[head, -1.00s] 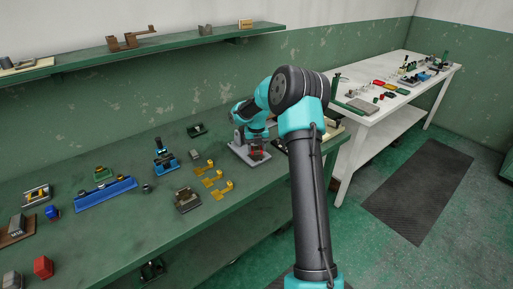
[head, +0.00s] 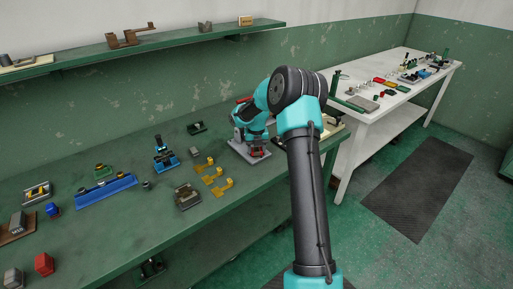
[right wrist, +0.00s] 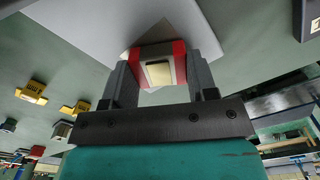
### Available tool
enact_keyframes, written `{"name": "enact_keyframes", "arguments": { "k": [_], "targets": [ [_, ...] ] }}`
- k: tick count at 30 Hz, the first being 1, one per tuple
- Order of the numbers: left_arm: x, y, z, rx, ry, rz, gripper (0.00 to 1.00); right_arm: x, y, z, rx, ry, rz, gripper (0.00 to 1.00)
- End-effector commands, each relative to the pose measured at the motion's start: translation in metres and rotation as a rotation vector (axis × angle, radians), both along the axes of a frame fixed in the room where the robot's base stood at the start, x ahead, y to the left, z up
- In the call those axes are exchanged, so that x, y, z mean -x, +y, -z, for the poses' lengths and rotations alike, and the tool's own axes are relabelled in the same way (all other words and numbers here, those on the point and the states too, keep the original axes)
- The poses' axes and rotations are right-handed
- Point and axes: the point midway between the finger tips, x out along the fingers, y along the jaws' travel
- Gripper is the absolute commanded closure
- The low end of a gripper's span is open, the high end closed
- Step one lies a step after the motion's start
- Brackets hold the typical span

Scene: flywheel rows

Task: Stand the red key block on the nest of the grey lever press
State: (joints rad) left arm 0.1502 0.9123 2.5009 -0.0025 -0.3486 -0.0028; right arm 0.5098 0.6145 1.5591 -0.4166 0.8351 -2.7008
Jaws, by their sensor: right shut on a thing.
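The red key block (head: 259,154) is between the fingers of my right gripper (head: 257,149), over the grey lever press. In the right wrist view, the block (right wrist: 178,62) has a pale square face and my right gripper (right wrist: 160,75) is shut on it. The press's grey base plate (head: 236,146) shows on the bench, and a red lever end (head: 244,100) shows above my arm. My arm hides most of the press. The nest is hidden, so I cannot tell whether the block touches it. My left gripper is not in view.
Yellow brackets (head: 213,179) and a brown-grey fixture (head: 187,197) lie left of the press. A blue fixture (head: 166,160) and a dark green part (head: 197,128) stand farther back. Another red block (head: 44,264) sits at the front left. The bench (head: 110,225) has clear room in front.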

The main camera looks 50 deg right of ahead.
Motion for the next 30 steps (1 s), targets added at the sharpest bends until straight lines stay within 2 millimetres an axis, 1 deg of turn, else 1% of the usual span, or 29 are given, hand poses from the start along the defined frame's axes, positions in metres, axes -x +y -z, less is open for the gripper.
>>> {"name": "enact_keyframes", "arguments": {
  "k": [3, 4, 12, 13, 20, 23, 26, 30],
  "targets": [
    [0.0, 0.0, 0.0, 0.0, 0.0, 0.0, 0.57, 0.0, 0.0, 0.003, 0.0, 0.0, 0.0, 0.81],
    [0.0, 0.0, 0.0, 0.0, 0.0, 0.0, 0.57, 0.0, 0.0, 0.003, 0.0, 0.0, 0.0, 0.45],
    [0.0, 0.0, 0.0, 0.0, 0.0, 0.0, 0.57, 0.0, 0.0, 0.002, 0.0, 0.0, 0.0, 0.19],
    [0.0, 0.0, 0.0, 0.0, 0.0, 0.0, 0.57, 0.0, 0.0, 0.002, 0.0, 0.0, 0.0, 0.17],
    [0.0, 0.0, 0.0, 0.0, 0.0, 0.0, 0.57, 0.0, 0.0, 0.003, -0.001, 0.001, 0.0, 0.17],
    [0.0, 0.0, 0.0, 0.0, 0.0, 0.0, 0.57, 0.0, 0.0, -0.001, 0.001, -0.001, 0.0, 0.17],
    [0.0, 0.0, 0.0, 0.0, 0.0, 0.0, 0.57, -0.001, 0.0, -0.01, 0.002, -0.002, -0.001, 0.17],
    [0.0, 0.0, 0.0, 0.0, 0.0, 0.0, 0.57, -0.001, 0.0, -0.03, 0.002, -0.004, -0.001, 0.17]
  ]
}}
